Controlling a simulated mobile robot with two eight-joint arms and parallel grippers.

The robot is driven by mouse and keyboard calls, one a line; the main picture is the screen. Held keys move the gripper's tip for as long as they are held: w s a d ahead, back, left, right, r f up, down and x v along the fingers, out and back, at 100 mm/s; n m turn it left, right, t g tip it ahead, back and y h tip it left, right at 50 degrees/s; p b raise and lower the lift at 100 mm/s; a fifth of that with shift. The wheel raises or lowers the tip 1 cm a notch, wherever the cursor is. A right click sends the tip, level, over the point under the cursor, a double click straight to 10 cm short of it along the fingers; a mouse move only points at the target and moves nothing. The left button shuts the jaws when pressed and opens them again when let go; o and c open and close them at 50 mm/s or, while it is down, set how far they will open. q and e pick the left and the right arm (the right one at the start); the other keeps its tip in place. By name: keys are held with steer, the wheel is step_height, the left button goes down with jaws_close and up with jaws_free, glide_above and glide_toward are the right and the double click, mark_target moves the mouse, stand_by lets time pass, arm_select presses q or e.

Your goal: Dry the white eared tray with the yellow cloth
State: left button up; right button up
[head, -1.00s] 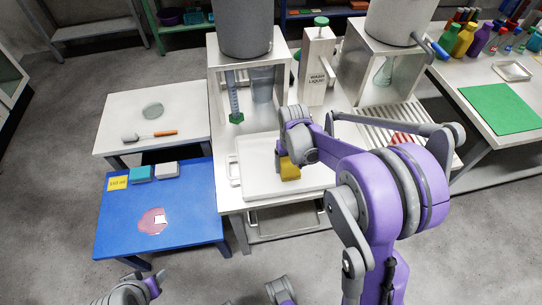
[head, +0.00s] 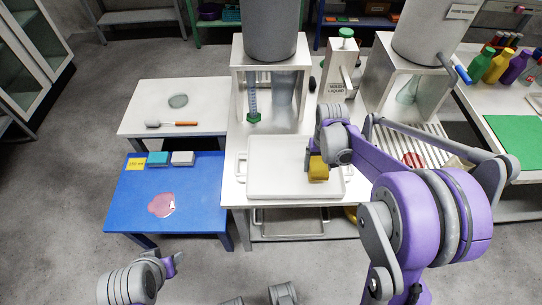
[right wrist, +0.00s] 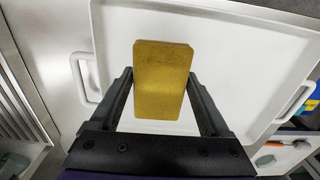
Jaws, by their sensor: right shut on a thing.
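The white eared tray (head: 275,180) lies flat on the white table, with a loop handle at its left and right ends. It also shows in the right wrist view (right wrist: 235,60), with both ears visible. My right gripper (head: 316,160) is shut on the yellow cloth (head: 318,169), a thick folded block, over the right part of the tray. The cloth sits between the two fingers in the right wrist view (right wrist: 162,80). Whether it touches the tray floor is hard to tell. My left gripper (head: 172,263) is low at the bottom left, away from the tray; its jaws are unclear.
Behind the tray stand a dispenser with a green-capped cylinder (head: 253,105) and a wash liquid box (head: 337,75). A ribbed rack (head: 425,135) is to the right. A blue table (head: 195,210) with a teal block (head: 158,158) is at left.

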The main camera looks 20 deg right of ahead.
steer(key=shift+d+r+p, duration=0.1)
steer(key=shift+r+p, duration=1.2)
steer(key=shift+r, duration=0.95)
